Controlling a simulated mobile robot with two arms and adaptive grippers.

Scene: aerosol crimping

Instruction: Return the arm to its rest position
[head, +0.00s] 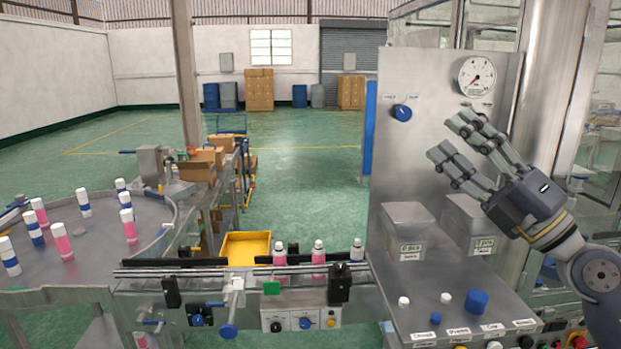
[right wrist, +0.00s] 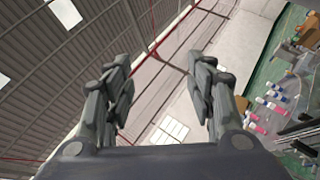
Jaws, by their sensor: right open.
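My right gripper (head: 463,150) is raised in front of the steel panel at the right of the head view, below and left of the pressure gauge. Its fingers point up and to the left, spread apart, with nothing between them. In the right wrist view the open fingers (right wrist: 160,95) frame only the ceiling and far wall. My right arm (head: 600,275) comes in from the lower right edge. My left gripper does not show in either view.
The panel (head: 440,90) carries a gauge (head: 477,76), a blue knob (head: 402,112) and two bins (head: 405,230). Below, a ledge holds white caps and a blue cylinder (head: 477,301). Bottles (head: 318,257) stand on the conveyor; more stand on the round table (head: 100,250) at left.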

